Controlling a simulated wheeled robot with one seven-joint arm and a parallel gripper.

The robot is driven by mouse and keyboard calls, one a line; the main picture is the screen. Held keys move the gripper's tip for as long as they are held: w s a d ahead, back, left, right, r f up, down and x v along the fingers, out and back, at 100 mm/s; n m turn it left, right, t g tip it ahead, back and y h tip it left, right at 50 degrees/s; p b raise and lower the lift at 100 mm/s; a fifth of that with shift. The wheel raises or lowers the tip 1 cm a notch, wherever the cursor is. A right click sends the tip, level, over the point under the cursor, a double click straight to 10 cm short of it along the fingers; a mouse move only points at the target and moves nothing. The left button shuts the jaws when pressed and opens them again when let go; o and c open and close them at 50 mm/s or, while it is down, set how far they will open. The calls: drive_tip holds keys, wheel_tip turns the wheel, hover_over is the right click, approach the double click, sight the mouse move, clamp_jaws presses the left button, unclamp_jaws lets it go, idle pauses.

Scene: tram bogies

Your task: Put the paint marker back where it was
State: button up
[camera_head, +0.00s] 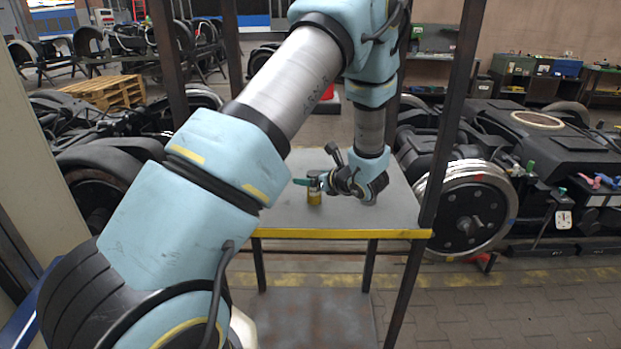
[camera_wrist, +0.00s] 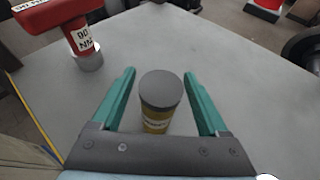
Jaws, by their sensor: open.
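The paint marker (camera_wrist: 158,100) is a short yellow cylinder with a dark grey cap. It appears to stand upright on the grey table top (camera_wrist: 215,50), and it also shows in the head view (camera_head: 314,197) near the yellow front edge. My gripper (camera_wrist: 159,75) is open, with one green finger on each side of the marker. A gap shows between each finger and the marker in the wrist view. In the head view my gripper (camera_head: 306,181) is low over the table, its fingers pointing left at the marker. The marker's lower end is partly hidden by the gripper body.
A red tool (camera_wrist: 62,20) with a white label stands on the table at upper left in the wrist view. Dark posts (camera_head: 455,110) rise at the table's sides. A wheeled bogie (camera_head: 465,210) is on the right. Bare table surrounds the marker.

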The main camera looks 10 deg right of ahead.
drive_tip(key=shift+r, duration=0.2)
drive_tip(key=shift+s+d, duration=0.2)
drive_tip(key=shift+s, duration=0.1)
drive_tip(key=b+v, duration=0.3)
drive_tip(key=v, duration=0.8)
drive_tip(key=s+a+n+g+h, duration=0.3)
drive_tip(key=s+a+n+g, duration=0.2)
drive_tip(key=a+n, duration=0.7)
drive_tip(key=s+a+r+n+g+h, duration=0.1)
drive_tip(key=s+a+n+g+h, duration=0.2)
drive_tip(key=a+n, duration=0.9)
drive_tip(key=s+n+g, duration=0.2)
drive_tip(key=s+n, duration=0.2)
drive_tip(key=n, duration=0.1)
drive_tip(key=shift+s+a+r+n, duration=0.15)
drive_tip(key=shift+s+a+n, duration=0.1)
drive_tip(key=shift+s+n, duration=0.1)
